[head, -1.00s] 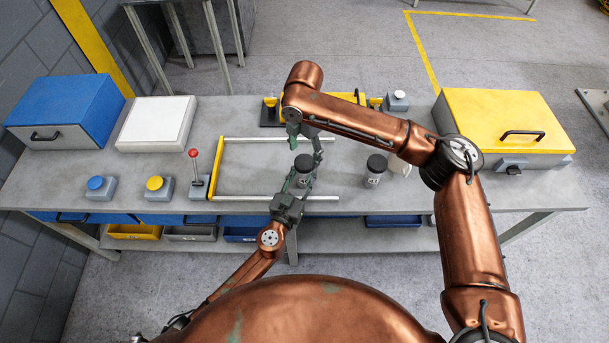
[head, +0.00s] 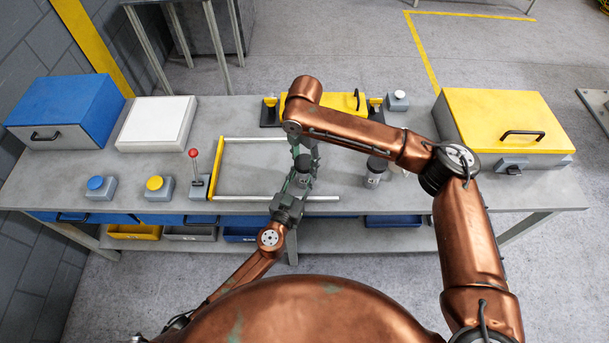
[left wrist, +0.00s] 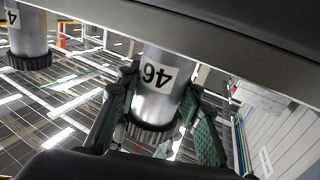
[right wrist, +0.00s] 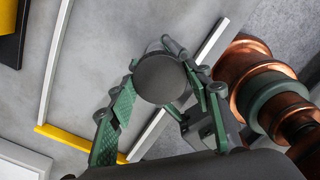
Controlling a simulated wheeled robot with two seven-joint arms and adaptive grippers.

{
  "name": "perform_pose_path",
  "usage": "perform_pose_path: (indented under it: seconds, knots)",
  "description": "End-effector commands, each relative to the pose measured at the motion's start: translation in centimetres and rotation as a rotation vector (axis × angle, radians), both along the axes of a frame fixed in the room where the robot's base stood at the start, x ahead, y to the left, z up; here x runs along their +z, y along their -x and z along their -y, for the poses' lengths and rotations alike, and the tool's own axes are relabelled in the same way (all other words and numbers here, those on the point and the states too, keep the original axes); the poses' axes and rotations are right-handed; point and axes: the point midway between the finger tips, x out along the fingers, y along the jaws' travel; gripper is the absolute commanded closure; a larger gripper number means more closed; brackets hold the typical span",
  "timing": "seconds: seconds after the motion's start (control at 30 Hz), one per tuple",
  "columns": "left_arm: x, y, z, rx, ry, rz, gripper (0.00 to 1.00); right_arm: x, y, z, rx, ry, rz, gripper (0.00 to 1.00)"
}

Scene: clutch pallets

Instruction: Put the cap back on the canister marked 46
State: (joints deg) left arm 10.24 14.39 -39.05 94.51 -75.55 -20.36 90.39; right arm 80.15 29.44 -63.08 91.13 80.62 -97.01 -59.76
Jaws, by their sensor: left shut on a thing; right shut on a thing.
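The canister marked 46 (left wrist: 155,85) is a silver cylinder with a white label, and my left gripper (left wrist: 155,125) is shut on it. In the head view the canister (head: 302,181) stands upright over the front rail of the frame. The black ribbed cap (left wrist: 150,134) sits at the canister's top end with no clear gap; whether it is seated I cannot tell. In the right wrist view the cap (right wrist: 160,78) is a dark disc between the fingers of my right gripper (right wrist: 158,68), which is shut on it from above.
A second black-capped canister (head: 375,172) stands just to the right; its label is partly cut off in the left wrist view. A rail frame with a yellow bar (head: 216,168) lies around the work spot. A lever (head: 198,178) and buttons stand left. A yellow-lidded box (head: 505,120) stands right.

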Motion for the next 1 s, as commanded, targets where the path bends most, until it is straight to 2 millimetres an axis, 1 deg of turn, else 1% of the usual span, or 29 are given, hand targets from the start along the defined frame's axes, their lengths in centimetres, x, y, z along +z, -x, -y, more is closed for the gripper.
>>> perform_pose_path:
  seconds: [0.03, 0.07, 0.3, 0.37, 0.47, 0.57, 0.9, 1.0]
  knots:
    - [0.0, 0.0, -0.01, 0.0, 0.0, 0.0, 1.0, 0.01, 0.0, 0.0, 0.0, 0.0, 0.0, 0.65]
    - [0.0, 0.0, -0.01, 0.0, 0.0, 0.0, 1.0, 0.01, 0.0, 0.0, 0.0, 0.0, 0.0, 0.67]
    - [0.0, 0.0, -0.01, 0.0, 0.0, 0.0, 1.0, 0.01, 0.01, 0.01, 0.0, 0.0, 0.0, 0.84]
    - [0.0, 0.0, -0.01, 0.0, 0.0, 0.0, 1.0, 0.01, 0.01, 0.01, -0.004, 0.0, 0.0, 0.84]
    - [0.0, 0.0, -0.01, 0.0, 0.0, 0.0, 1.0, -0.03, 0.04, 0.0, -0.06, 0.0, -0.001, 0.84]
    - [0.0, 0.0, -0.01, 0.0, 0.0, 0.0, 1.0, -0.04, 0.04, -0.04, -0.209, -0.001, -0.001, 0.84]
    - [0.0, -0.01, -0.02, 0.0, 0.0, 0.0, 1.0, -0.1, 0.1, -0.07, -0.915, 0.0, -0.002, 0.84]
    - [0.0, 0.0, -0.01, 0.0, 0.0, 0.0, 1.0, -0.13, 0.08, -0.07, -1.069, 0.0, -0.002, 0.84]
